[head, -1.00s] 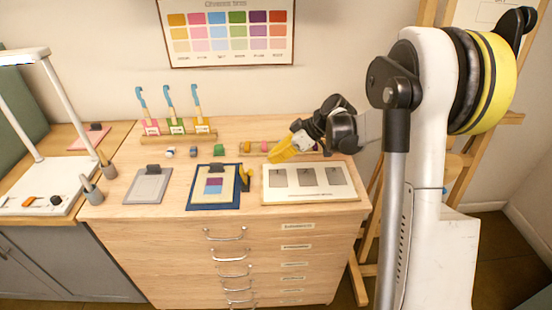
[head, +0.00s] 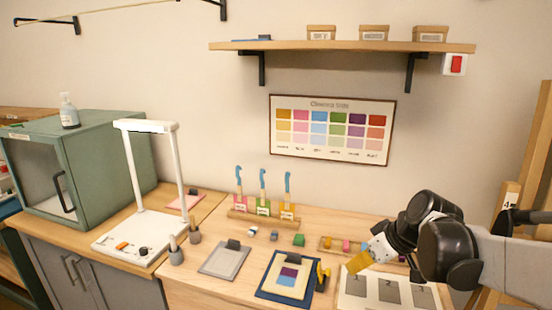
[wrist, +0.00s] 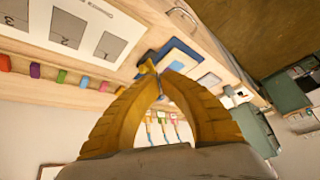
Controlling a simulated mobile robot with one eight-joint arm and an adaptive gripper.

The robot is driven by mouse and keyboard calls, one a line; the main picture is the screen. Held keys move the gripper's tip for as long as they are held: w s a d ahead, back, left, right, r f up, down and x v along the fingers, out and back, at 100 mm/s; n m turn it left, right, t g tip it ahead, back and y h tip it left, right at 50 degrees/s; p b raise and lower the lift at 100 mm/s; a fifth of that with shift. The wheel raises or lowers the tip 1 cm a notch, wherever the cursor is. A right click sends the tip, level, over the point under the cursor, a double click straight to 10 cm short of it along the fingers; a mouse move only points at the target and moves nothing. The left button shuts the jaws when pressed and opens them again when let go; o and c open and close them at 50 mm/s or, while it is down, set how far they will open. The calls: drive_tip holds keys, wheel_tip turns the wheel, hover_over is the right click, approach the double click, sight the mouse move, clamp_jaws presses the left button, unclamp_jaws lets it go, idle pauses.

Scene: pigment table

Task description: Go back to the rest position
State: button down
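My gripper (head: 352,268) has yellow fingers and is at the right of the wooden table, above the gap between the white board and the small rail of coloured pieces. In the wrist view my gripper (wrist: 160,78) shows its two fingers curving together, with the tips meeting and nothing visible held between them. My arm reaches in from the right edge of the head view.
The white board (head: 350,300) with grey squares lies below my gripper. The rail (head: 327,244) is close beside it. A blue board (head: 265,292), a grey clipboard (head: 222,260) and a brush rack (head: 250,216) stand left. A shelf (head: 300,46) hangs above.

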drive_tip(key=s+m+t+h, duration=0.2)
drive_tip(key=s+m+h, duration=0.2)
drive_tip(key=s, duration=1.4)
drive_tip(key=shift+s+a+r+m, duration=0.35)
drive_tip(key=shift+m, duration=0.75)
